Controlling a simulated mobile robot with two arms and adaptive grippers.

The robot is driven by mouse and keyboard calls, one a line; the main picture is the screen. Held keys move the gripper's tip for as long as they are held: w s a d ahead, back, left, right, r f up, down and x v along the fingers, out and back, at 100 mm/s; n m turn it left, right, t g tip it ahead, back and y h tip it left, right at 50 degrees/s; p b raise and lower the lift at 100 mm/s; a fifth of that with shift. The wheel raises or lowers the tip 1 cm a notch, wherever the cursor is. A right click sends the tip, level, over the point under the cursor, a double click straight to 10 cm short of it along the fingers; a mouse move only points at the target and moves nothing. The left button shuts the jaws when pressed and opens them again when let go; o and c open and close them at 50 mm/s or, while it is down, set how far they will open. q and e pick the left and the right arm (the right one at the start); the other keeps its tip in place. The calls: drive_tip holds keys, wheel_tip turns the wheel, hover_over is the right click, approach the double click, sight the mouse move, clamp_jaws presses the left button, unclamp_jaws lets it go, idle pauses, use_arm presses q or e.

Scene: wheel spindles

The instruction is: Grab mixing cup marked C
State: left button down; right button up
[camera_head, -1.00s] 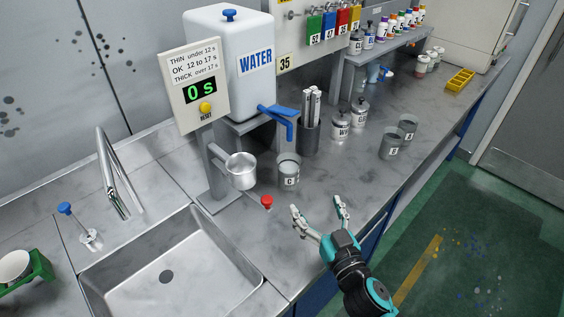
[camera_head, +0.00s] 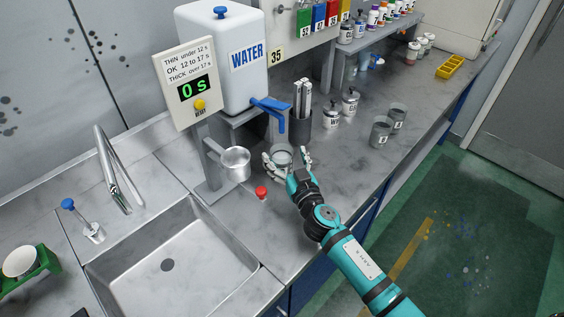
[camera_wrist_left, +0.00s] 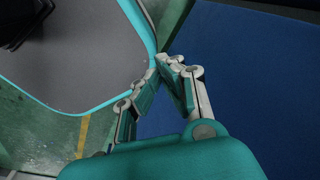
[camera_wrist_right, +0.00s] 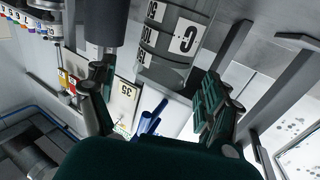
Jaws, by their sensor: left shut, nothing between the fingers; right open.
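The grey mixing cup marked C (camera_head: 281,153) stands upright on the counter in the head view, partly hidden behind my right gripper (camera_head: 287,160). In the right wrist view the cup (camera_wrist_right: 165,45) shows its white C label and measuring marks, ahead of the fingers and in the gap between them. My right gripper (camera_wrist_right: 155,103) is open, with one finger to each side of the cup; I cannot tell whether they touch it. My left gripper (camera_wrist_left: 165,65) is shut and empty in the left wrist view, in front of a blue panel.
A viscosity cup in a stand (camera_head: 236,163) and a red-topped item (camera_head: 261,192) are left of the gripper. A dark holder with rods (camera_head: 301,124) stands behind it on the right. The water tank's blue tap (camera_head: 270,110) hangs above. Two other cups (camera_head: 381,132) stand farther right. The sink (camera_head: 180,255) is at front left.

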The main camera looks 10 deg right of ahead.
drive_tip(key=w, duration=0.2)
drive_tip(key=shift+w+a, duration=0.3)
drive_tip(key=shift+w, duration=0.1)
drive_tip(key=shift+s, duration=0.1)
drive_tip(key=shift+c, duration=0.6)
drive_tip(key=c, duration=1.3)
